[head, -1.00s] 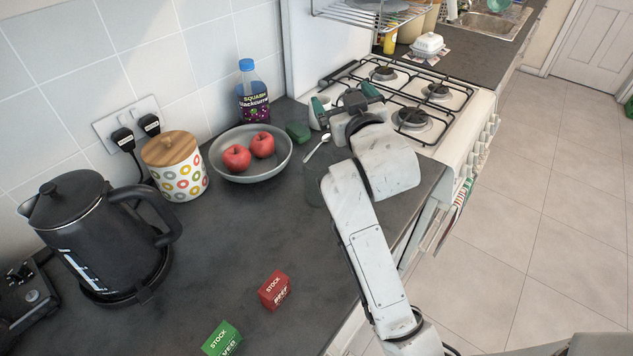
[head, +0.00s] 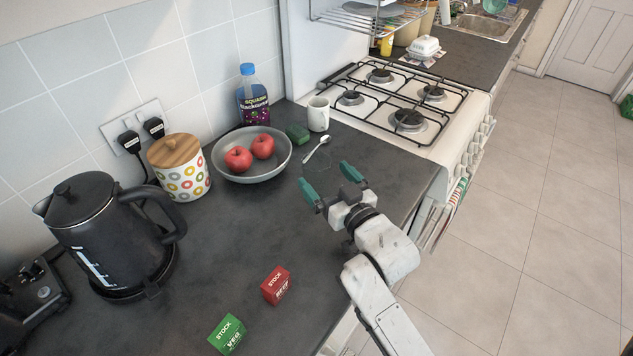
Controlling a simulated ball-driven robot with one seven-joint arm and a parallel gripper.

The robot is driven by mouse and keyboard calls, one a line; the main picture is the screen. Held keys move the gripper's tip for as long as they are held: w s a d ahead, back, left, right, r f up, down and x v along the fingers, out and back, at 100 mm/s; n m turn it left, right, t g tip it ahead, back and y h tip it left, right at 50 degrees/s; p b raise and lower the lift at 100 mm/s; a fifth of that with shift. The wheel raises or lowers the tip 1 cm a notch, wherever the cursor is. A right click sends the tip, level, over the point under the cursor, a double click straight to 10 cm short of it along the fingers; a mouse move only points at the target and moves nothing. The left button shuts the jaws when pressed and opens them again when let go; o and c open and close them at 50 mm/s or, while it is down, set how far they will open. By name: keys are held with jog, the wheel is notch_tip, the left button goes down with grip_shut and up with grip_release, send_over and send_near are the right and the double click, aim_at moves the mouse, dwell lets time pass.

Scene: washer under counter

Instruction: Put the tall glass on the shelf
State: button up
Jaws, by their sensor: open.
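A faint, clear outline that looks like the tall glass (head: 331,163) shows on the dark counter near the spoon, just beyond my fingertips; its edges are hard to make out. My gripper (head: 329,181) is open, with its two green-tipped fingers spread and nothing seen held between them. I cannot tell whether the fingers touch the glass. A metal wire rack (head: 368,22), which may be the shelf, is at the top, beyond the hob, cut off by the picture's upper edge.
A white mug (head: 318,114), green sponge (head: 298,133), spoon (head: 317,149) and bowl (head: 222,171) of apples are near the glass. The hob (head: 400,98) lies beyond.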

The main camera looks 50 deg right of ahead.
aim_at(310, 155)
jog(key=shift+p+x, duration=0.6)
jog(key=shift+x, duration=2.75)
jog(key=shift+r, duration=0.15)
jog(key=shift+c, duration=0.2)
jog(key=c, duration=1.7)
jog(key=shift+o, duration=0.2)
jog(key=shift+r, duration=0.45)
jog(key=s+r, duration=0.1)
jog(key=r, duration=0.1)
jog(key=s+r, duration=0.2)
jog(key=r, duration=0.1)
jog(key=s+a+r+b, duration=0.1)
jog(key=r, duration=0.2)
jog(key=shift+s, duration=0.4)
jog(key=s+a+r+p, duration=0.2)
jog(key=s+r, duration=0.2)
jog(key=s, duration=0.5)
